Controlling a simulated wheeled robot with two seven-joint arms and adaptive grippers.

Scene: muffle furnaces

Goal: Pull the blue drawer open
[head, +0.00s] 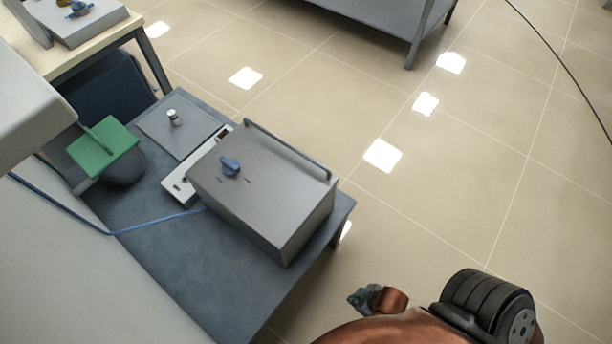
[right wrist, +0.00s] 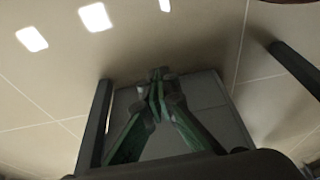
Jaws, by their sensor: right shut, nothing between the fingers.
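I cannot make out a drawer clearly in either view. My left gripper is out of view.
On the table (head: 180,262) stand a grey metal box (head: 262,190) with a blue knob, a grey plate (head: 165,130), and a green-topped dark pot (head: 105,150). A blue cable crosses the tabletop. A grey table (head: 375,22) stands at the back.

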